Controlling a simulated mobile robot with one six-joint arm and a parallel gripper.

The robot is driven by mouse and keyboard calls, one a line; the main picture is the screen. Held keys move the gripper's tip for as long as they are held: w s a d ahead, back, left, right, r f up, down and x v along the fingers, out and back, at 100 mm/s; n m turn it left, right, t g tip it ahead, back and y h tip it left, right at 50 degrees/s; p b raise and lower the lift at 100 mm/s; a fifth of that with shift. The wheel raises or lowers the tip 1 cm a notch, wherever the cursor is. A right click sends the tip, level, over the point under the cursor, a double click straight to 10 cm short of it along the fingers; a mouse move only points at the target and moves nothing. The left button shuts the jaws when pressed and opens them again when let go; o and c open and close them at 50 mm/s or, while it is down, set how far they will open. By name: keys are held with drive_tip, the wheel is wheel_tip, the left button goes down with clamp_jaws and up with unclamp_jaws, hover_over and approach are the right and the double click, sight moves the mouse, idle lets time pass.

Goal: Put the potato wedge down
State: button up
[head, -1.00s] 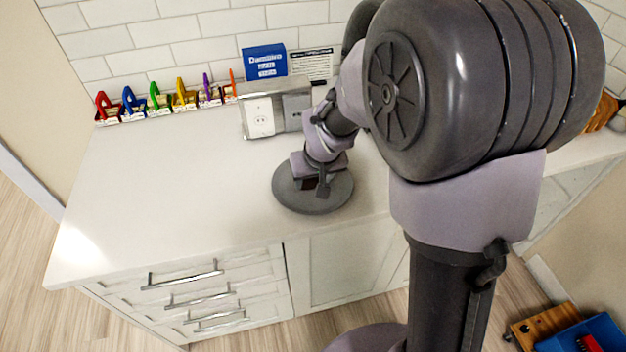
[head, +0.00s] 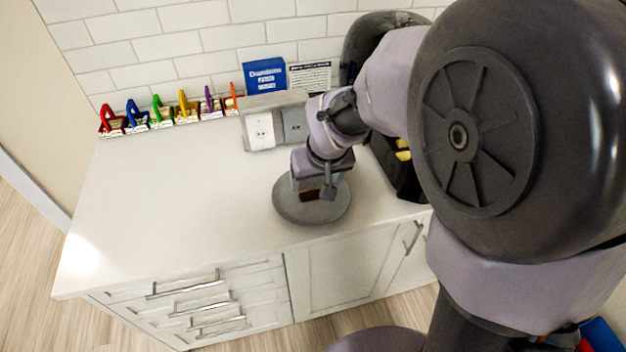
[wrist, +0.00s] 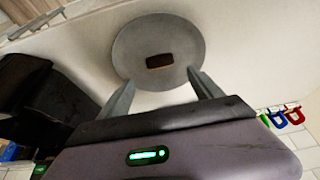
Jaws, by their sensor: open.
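The potato wedge (wrist: 160,61) is a small dark brown block lying near the middle of a round grey plate (wrist: 190,35) in the wrist view. In the head view the plate (head: 290,208) stands on the white counter near its front edge, and the wedge (head: 310,196) shows partly under my gripper (head: 313,192). In the wrist view my gripper (wrist: 159,77) is open, its two fingers spread wide with the tips over the near part of the plate. The wedge lies beyond the tips, with visible gaps to both fingers.
A dark container (head: 400,178) with yellow items stands right of the plate, partly hidden by my arm. A metal outlet box (head: 275,122) stands behind. The counter's left side (head: 170,200) is clear.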

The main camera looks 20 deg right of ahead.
drive_tip(key=s+a+r+m+y, duration=0.1)
drive_tip(key=s+a+r+m, duration=0.1)
drive_tip(key=s+r, duration=0.4)
drive_tip(key=s+a+r+m+t+y, duration=0.1)
drive_tip(key=s+r, duration=0.5)
drive_tip(key=s, duration=0.9)
drive_tip(key=shift+a+r+m+p, duration=0.15)
drive_tip(key=shift+a+m+p, duration=0.25)
drive_tip(key=shift+m, duration=0.3)
